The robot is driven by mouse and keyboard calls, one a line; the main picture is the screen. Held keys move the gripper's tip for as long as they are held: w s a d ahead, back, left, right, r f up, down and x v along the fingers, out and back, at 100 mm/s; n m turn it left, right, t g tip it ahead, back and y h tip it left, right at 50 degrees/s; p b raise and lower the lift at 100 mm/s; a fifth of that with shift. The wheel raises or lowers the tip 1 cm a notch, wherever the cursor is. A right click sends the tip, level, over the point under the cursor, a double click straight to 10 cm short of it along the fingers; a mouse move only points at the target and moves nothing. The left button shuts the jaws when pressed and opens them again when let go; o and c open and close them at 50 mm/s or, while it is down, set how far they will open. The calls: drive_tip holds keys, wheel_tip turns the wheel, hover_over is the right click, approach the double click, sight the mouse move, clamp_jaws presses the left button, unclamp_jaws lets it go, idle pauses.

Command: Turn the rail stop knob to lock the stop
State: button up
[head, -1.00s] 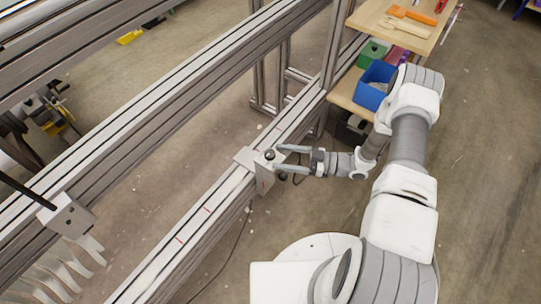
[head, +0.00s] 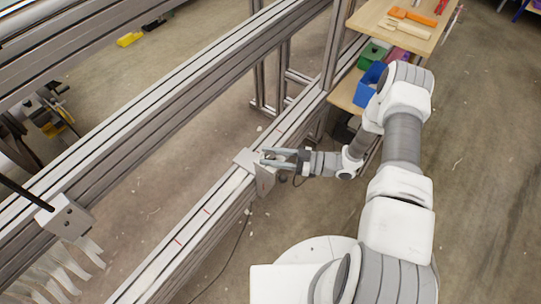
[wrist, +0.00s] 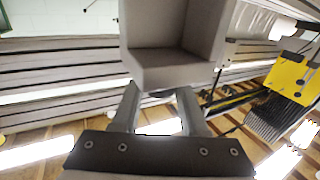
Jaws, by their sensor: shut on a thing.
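The rail stop (head: 246,158) is a grey metal block seated on the near slotted rail, in the middle of the head view. Its dark knob (head: 268,154) shows on top, partly hidden by the fingers. My gripper (head: 267,157) reaches in from the right with its two fingers on either side of the knob, shut on it. In the wrist view the grey stop block (wrist: 175,65) fills the upper middle, and my gripper's fingers (wrist: 158,100) point at it. The part of the knob between them is mostly hidden there.
The near rail (head: 205,212) carries red marks and runs diagonally. A longer, higher rail (head: 150,120) runs parallel on the left. A wooden shelf (head: 395,28) with tools and a blue bin (head: 368,88) stands beyond my arm. Floor to the right is open.

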clamp_jaws()
drive_tip(key=shift+m+t, duration=0.3)
drive_tip(key=m+t+h+p, duration=0.1)
drive_tip(key=m+t, duration=0.1)
drive_tip(key=t, duration=0.1)
drive_tip(key=shift+s+m+t+h, duration=0.1)
drive_tip(key=shift+m+t+h, duration=0.2)
drive_tip(key=shift+t, duration=0.1)
drive_tip(key=m+t+h+p, duration=0.2)
drive_tip(key=m+t+h, duration=0.3)
drive_tip(key=t, duration=0.1)
drive_tip(key=shift+a, duration=0.1)
drive_tip(key=m+t+h+p, duration=0.1)
drive_tip(key=m+h, duration=0.1)
drive_tip(key=h, duration=0.1)
drive_tip(key=m+t+h+p, duration=0.1)
drive_tip(key=m+t+h, duration=0.1)
drive_tip(key=m+h, duration=0.1)
drive_tip(key=shift+s+h+p, duration=0.1)
drive_tip(key=shift+h+p, duration=0.25)
drive_tip(key=shift+h, duration=0.45)
drive_tip(key=shift+m+t+h+p, duration=0.4)
drive_tip(key=shift+m+h+p, duration=0.3)
drive_tip(key=shift+m+h, duration=0.8)
drive_tip(key=shift+f+h, duration=0.1)
drive_tip(key=shift+h, duration=0.3)
